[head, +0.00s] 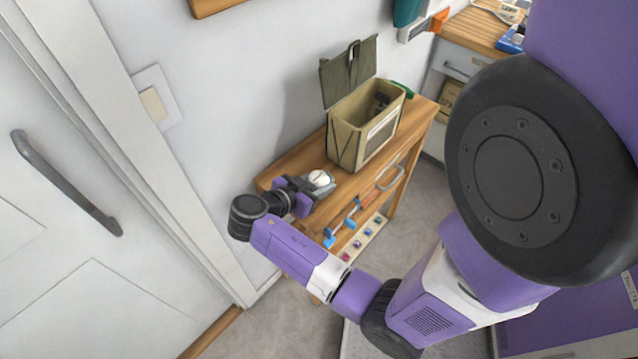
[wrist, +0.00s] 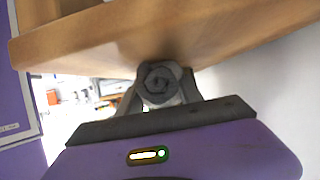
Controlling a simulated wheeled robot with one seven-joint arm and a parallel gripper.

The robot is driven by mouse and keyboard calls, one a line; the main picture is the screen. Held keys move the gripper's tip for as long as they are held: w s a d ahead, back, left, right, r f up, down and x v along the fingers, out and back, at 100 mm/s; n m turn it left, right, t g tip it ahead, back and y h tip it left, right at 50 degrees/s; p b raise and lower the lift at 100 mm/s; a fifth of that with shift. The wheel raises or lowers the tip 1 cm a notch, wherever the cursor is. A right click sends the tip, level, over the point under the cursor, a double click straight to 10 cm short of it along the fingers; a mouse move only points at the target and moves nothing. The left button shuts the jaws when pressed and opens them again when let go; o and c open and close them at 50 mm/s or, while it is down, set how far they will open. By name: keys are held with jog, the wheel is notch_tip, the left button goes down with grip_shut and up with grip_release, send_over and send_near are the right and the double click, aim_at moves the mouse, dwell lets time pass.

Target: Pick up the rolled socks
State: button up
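My gripper (head: 318,186) is low over the top of the small wooden table, near its left end. A small pale and grey bundle (head: 320,178) shows at my fingertips in the head view. In the wrist view, a dark grey roll with a spiral end (wrist: 160,82), which looks like the rolled socks, sits between my two fingers (wrist: 162,92). The fingers flank it closely with no clear gap. I cannot tell whether they press on it. The roll is up against the wooden surface in the picture, and its underside is hidden.
An open olive-tan box (head: 348,150) with a raised lid stands on the wooden table (head: 290,163), right of my gripper. The wall is close behind, and a white door (head: 60,230) is at left. A blue-handled tool (head: 340,222) is at the table's front.

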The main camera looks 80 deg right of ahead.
jog(key=shift+c, duration=1)
jog(key=shift+r, duration=0.1)
